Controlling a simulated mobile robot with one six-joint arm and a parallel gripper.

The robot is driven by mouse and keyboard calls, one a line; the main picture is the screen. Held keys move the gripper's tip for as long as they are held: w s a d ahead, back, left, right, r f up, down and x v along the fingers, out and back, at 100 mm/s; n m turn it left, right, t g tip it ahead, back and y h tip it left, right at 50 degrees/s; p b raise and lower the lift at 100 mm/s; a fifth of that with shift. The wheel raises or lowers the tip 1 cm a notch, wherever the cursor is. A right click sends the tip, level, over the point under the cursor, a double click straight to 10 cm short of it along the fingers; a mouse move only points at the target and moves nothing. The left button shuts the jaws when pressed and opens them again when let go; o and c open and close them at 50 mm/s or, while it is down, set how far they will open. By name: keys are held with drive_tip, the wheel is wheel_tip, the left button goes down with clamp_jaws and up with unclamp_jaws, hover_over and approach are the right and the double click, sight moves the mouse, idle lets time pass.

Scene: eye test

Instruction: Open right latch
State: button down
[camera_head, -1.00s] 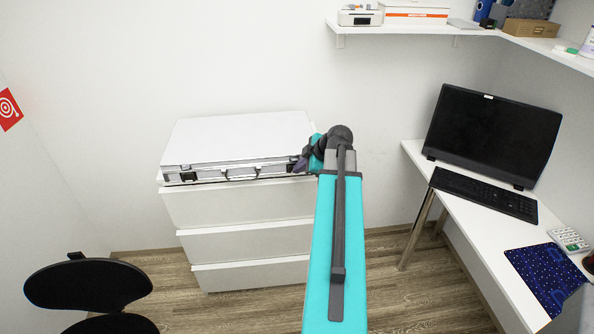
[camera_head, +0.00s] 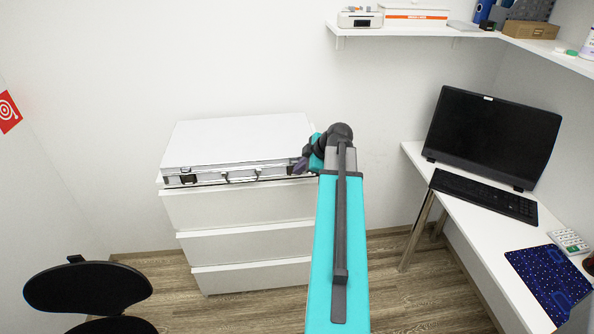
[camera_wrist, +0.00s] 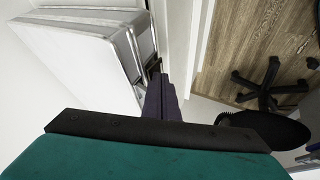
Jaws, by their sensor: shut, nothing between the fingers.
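A silver-white briefcase (camera_head: 238,140) lies closed and flat on the white drawer unit, its front with handle and latches facing me. The left latch (camera_head: 188,178) shows clear of the arm. My gripper (camera_head: 299,168) is shut and empty at the right end of the case's front, where it covers the right latch area in the head view. In the wrist view the case (camera_wrist: 82,45) is at upper left. The shut fingers of my gripper (camera_wrist: 162,84) point at a small dark metal latch part (camera_wrist: 154,66) on its edge. Whether they touch it I cannot tell.
The drawer unit (camera_head: 240,211) stands against the wall. A white desk (camera_head: 465,215) with a monitor (camera_head: 492,135) and keyboard (camera_head: 484,194) is at right, below a wall shelf (camera_head: 420,30). A black chair (camera_head: 88,287) is at lower left. The floor between is clear.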

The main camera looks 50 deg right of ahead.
drive_tip(key=shift+r, duration=0.65)
drive_tip(key=shift+a, duration=0.15)
drive_tip(key=b+v, duration=0.3)
drive_tip(key=v, duration=0.9)
drive_tip(key=shift+s+a, duration=0.2)
drive_tip(key=shift+a, duration=0.3)
drive_tip(key=shift+f, duration=0.15)
idle(0.4)
